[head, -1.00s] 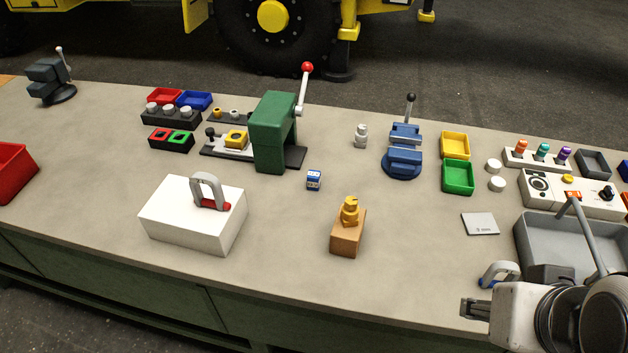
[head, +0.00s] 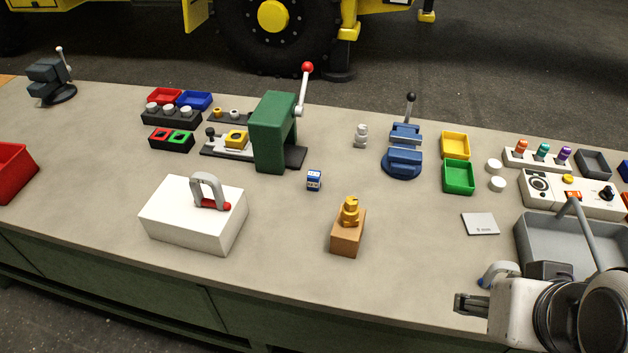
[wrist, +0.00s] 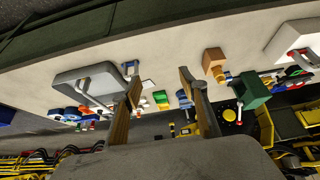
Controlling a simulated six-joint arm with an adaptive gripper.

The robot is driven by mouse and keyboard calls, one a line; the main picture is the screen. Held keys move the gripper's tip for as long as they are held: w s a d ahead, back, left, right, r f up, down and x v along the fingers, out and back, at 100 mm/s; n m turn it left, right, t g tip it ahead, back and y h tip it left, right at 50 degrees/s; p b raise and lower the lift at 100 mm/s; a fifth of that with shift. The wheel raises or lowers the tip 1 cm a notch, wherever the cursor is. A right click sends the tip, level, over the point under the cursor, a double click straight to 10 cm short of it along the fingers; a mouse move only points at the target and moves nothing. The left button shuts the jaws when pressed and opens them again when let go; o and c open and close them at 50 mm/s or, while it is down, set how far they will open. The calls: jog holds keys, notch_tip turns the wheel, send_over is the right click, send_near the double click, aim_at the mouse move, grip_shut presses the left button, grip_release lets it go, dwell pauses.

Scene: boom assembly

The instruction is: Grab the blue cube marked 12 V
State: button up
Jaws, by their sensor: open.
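The small blue cube (head: 313,180) with a white marked band stands on the bench, right of and in front of the green press; its lettering is too small to read. It also appears as a small blue spot in the wrist view (wrist: 228,75), beside the wooden block. My gripper (head: 466,304) is at the bench's front right, well apart from the cube. In the wrist view its two fingers (wrist: 160,84) are spread with nothing between them close by.
A wooden block with a yellow figure (head: 347,232) stands between my gripper and the cube. A white box with a handle (head: 193,222) lies left, the green press (head: 272,130) behind, and a grey tray (head: 535,250) right. Bare bench surrounds the cube.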

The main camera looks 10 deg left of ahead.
jog(key=w+a+r+n+t+y, duration=0.1)
jog(key=w+a, duration=0.5)
jog(key=w, duration=0.3)
jog(key=w+a+t+y, duration=0.1)
jog(key=w+a+y, duration=0.1)
jog(key=w+a, duration=0.45)
jog(key=t, duration=0.4)
send_over(313, 179)
jog(key=s+d, duration=0.5)
jog(key=s, duration=0.1)
notch_tip(313, 179, down, 11)
jog(key=a+f+h, duration=0.1)
jog(key=f, duration=0.2)
jog(key=a+f+t+h, duration=0.1)
jog(key=a+f, duration=0.1)
jog(key=f, duration=0.2)
jog(key=a+f, duration=0.1)
jog(key=f, duration=0.3)
jog(key=shift+w+a+f+m+t+h, duration=0.2)
jog(key=shift+w+a+m+t+h, duration=0.1)
jog(key=shift+a+m+h, duration=0.1)
jog(key=shift+s+f, duration=0.1)
jog(key=shift+f, duration=0.25)
jog(key=shift+f, duration=0.1)
jog(key=shift+x, duration=1.3)
